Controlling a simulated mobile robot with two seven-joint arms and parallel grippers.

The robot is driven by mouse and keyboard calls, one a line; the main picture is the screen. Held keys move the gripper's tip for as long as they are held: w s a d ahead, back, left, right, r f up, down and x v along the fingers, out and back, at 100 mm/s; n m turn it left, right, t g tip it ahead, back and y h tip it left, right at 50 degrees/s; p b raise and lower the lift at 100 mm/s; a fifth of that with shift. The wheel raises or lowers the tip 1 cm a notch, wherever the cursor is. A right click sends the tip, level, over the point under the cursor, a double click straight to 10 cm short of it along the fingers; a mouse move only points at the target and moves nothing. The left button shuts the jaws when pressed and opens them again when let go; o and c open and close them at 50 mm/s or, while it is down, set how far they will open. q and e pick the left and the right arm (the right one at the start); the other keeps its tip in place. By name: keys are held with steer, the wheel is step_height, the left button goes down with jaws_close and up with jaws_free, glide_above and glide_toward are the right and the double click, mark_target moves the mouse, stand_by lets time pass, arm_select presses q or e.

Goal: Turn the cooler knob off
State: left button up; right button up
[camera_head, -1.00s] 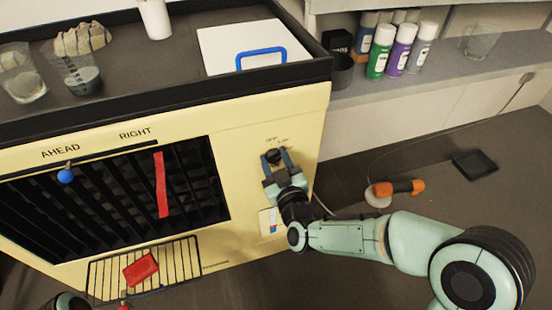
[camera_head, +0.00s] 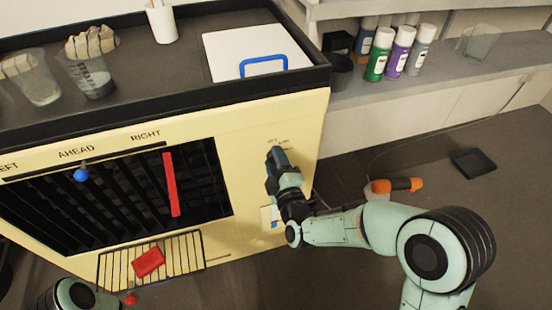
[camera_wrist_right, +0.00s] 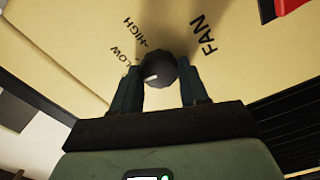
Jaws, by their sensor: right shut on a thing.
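The cooler (camera_head: 240,190) is a cream box with a black grille on its front. Its dark round knob (camera_wrist_right: 158,70) has a white mark at the lower left in the right wrist view, on the side towards the printed LOW; HIGH and FAN are printed farther off. My right gripper (camera_wrist_right: 160,85) is shut on the knob, one finger on each side. In the head view the right gripper (camera_head: 277,160) hides the knob. Part of my left arm shows at the lower left; its gripper is not visible.
A white lid with a blue handle (camera_head: 262,66), cups and a white container (camera_head: 162,22) stand on top of the cooler. Spray cans (camera_head: 380,55) stand on the shelf at right. An orange-handled tool (camera_head: 397,186) and a black tray (camera_head: 473,163) lie on the floor.

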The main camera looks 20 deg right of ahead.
arm_select(q)
steer(key=shift+s+d+r+g+p, duration=0.35)
steer(key=shift+s+r, duration=0.2)
steer(key=shift+s, duration=0.25)
arm_select(e)
steer(key=shift+n, duration=1.2)
steer(key=o, duration=1.1)
steer(key=shift+c, duration=0.2)
